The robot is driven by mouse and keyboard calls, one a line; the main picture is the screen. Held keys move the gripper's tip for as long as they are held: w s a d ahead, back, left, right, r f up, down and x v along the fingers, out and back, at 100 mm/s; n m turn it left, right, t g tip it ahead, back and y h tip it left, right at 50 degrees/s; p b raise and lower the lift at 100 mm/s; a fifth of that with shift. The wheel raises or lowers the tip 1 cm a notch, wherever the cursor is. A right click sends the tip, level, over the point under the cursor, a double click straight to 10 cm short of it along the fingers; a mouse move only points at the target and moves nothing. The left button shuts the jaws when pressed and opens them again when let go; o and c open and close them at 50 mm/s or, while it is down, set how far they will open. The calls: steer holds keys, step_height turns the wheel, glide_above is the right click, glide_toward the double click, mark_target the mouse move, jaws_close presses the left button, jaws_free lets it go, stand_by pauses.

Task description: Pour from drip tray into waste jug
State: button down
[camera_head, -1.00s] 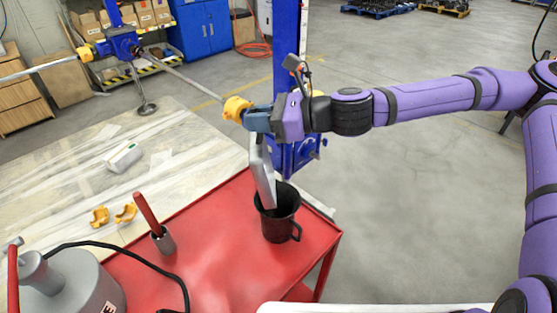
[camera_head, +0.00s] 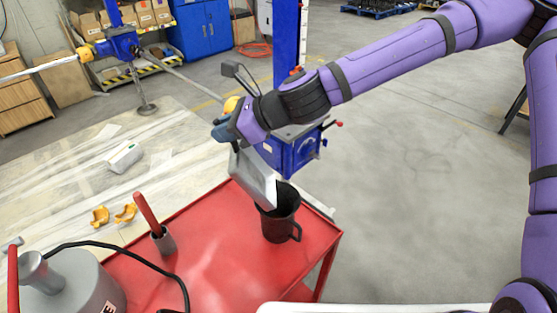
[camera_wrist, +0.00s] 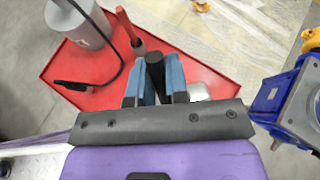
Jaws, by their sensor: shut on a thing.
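The drip tray (camera_head: 252,178) is a grey metal pan, steeply tilted in the head view. Its lower right end overlaps the left rim of the waste jug (camera_head: 280,222); I cannot tell whether they touch. The jug is black, upright, with its handle to the right, on the red cart. My gripper (camera_head: 229,134) is shut on the tray at its upper left, above and left of the jug. In the wrist view, my blue fingers (camera_wrist: 155,90) close around a dark bar, and a small grey piece of the tray (camera_wrist: 200,91) shows beside them. No liquid is visible.
A red-handled tool stands in a grey cup (camera_head: 164,241), and a grey canister (camera_head: 75,290) with a black cable stands at front left. A blue screw jack (camera_head: 288,150) is close behind my gripper.

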steer(key=a+f+h, duration=0.4)
steer(key=a+f, duration=0.1)
steer(key=a, duration=0.2)
steer(key=shift+s+f+n+h, duration=0.3)
steer(key=shift+s+f+n, duration=0.05)
steer(key=shift+s+n, duration=0.1)
stand_by(0.6)
steer(key=shift+w+a, duration=0.1)
steer(key=shift+a+f+h, duration=0.55)
steer(key=shift+f+h, duration=0.05)
steer(key=shift+f, duration=0.2)
steer(key=shift+a+f+t+h, duration=0.15)
steer(key=shift+a+f+h, duration=0.15)
steer(key=shift+f, duration=0.2)
steer(key=shift+a+f+t+h, duration=0.15)
steer(key=shift+a+f+h, duration=0.15)
steer(key=shift+f, duration=0.15)
